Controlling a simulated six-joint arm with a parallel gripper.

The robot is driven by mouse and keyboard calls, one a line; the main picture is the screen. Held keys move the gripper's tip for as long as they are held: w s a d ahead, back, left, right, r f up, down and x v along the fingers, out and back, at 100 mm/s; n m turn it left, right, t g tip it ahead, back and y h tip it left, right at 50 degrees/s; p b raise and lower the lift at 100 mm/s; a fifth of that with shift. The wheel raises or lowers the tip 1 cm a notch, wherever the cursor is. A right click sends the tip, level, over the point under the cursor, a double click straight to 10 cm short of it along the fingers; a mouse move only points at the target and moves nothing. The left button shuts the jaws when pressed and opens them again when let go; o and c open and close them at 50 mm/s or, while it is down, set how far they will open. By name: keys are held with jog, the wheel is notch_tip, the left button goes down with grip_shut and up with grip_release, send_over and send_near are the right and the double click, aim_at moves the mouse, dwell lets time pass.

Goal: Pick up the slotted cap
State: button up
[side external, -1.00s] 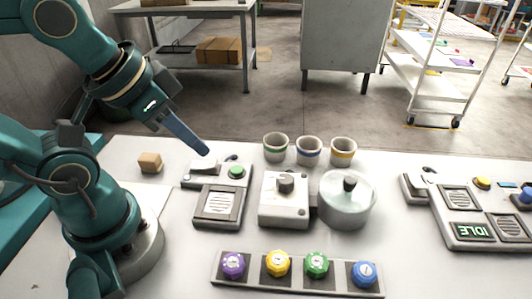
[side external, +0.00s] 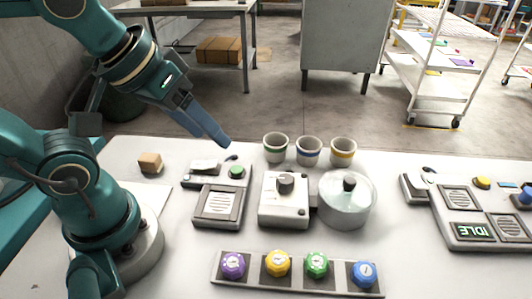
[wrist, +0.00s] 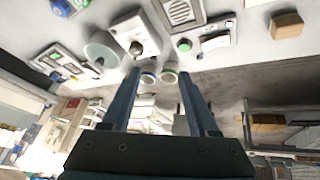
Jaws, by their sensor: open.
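Capped pieces sit in a row in a grey rack (side external: 340,283) at the front: a purple cap (side external: 233,264), a yellow cap (side external: 277,263), a green cap (side external: 317,264) and a blue cap (side external: 364,273). They have pale marks on top; I cannot tell which one is slotted. The blue cap shows partly at the top left edge of the wrist view (wrist: 61,6). My gripper (side external: 214,140) is open and empty, high above the back of the table, well behind the rack. Its two fingers stand apart in the wrist view (wrist: 160,74).
Three cups (side external: 309,150) stand at the back. A lidded pot (side external: 346,203), a box with a dark knob (side external: 284,204) and a device with a green button (side external: 219,205) fill the middle. A wooden block (side external: 150,162) lies left, an IDLE console (side external: 475,210) right.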

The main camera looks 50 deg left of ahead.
jog(key=w+d+n+g, duration=0.1)
jog(key=w+d+n, duration=0.1)
jog(key=w+d, duration=0.1)
jog(key=m+g, duration=0.1)
jog(key=g, duration=0.4)
send_over(279, 257)
notch_tip(279, 257, down, 11)
jog(key=shift+f, duration=2.55)
grip_shut()
